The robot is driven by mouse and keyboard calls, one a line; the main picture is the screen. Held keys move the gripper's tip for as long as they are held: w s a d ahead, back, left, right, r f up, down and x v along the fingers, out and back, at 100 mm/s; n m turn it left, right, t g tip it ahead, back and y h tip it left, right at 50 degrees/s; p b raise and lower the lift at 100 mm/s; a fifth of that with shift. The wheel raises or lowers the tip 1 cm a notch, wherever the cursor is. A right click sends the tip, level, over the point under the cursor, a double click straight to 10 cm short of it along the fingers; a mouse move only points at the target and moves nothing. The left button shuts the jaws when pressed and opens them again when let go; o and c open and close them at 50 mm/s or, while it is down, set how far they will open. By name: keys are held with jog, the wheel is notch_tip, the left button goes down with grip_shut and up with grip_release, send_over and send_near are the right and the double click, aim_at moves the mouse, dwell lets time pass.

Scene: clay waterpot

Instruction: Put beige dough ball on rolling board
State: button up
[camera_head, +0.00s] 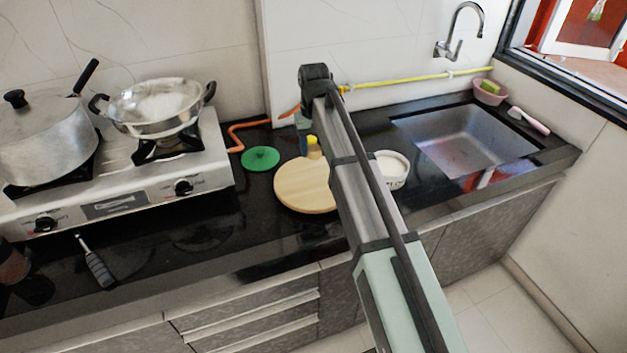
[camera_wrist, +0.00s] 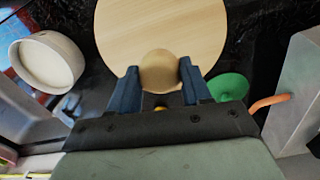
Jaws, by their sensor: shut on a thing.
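The beige dough ball (camera_wrist: 160,72) shows in the wrist view between the two blue fingers of my gripper (camera_wrist: 158,80), which is shut on it. Behind the ball in that view is the round, pale wooden rolling board (camera_wrist: 150,25). The ball overlaps the board's near edge there, and I cannot tell whether it touches the board. In the head view the rolling board (camera_head: 303,188) lies flat on the black counter, its right part hidden by my arm.
A white bowl (camera_head: 393,169) stands right of the board, and a green disc (camera_head: 260,158) lies to its left. The stove (camera_head: 160,165) with a pot and a pan is farther left; the sink (camera_head: 465,140) is at right. A small yellow thing (camera_head: 313,141) shows beside my arm.

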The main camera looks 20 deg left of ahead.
aim_at(313, 179)
jog(key=shift+w+a+r, duration=0.2)
jog(key=shift+w+a, duration=0.25)
jog(key=shift+w, duration=0.15)
jog(key=shift+s+d+f+m, duration=0.2)
jog(key=shift+m, duration=0.1)
jog(key=shift+f, duration=4.8)
jog(key=shift+f, duration=0.2)
jog(key=o, duration=0.9)
jog(key=shift+o, duration=0.2)
jog(key=shift+r, duration=0.15)
notch_tip(313, 179, up, 12)
jog(key=shift+r, duration=0.1)
jog(key=shift+w, duration=0.1)
